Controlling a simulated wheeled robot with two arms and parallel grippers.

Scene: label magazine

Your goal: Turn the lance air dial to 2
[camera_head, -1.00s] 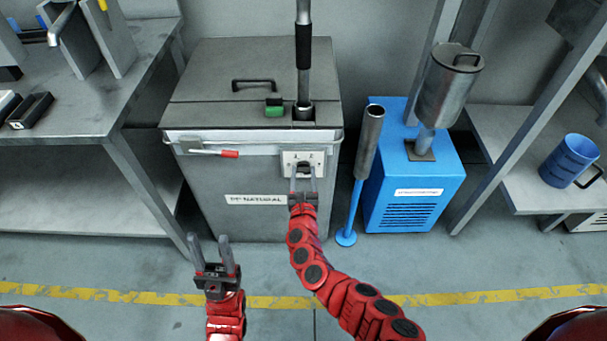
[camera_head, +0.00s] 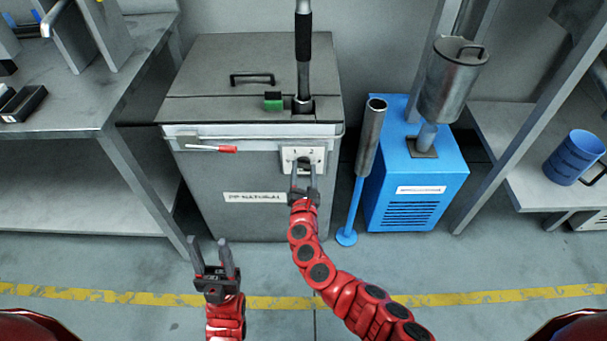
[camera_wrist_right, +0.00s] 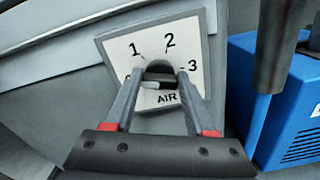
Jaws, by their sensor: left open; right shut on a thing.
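The lance air dial is a dark knob (camera_wrist_right: 159,69) on a white plate (camera_head: 318,155) marked 1, 2, 3 and AIR. The plate sits on the front of the grey cabinet (camera_head: 200,190). My right gripper (camera_head: 303,167) is shut on the knob from the front; its two fingers (camera_wrist_right: 158,82) flank the knob in the right wrist view. The fingers hide part of the knob, and I cannot tell which number it points to. My left gripper (camera_head: 213,246) is open and empty, low in front of the cabinet and apart from it.
A red-tipped lever (camera_head: 227,149) is on the cabinet front, left of the plate. A lance pipe (camera_head: 303,60) stands in the cabinet top. A blue-footed tube (camera_head: 371,130) and a blue box (camera_head: 425,200) stand close on the right. A metal table (camera_head: 100,120) is at left.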

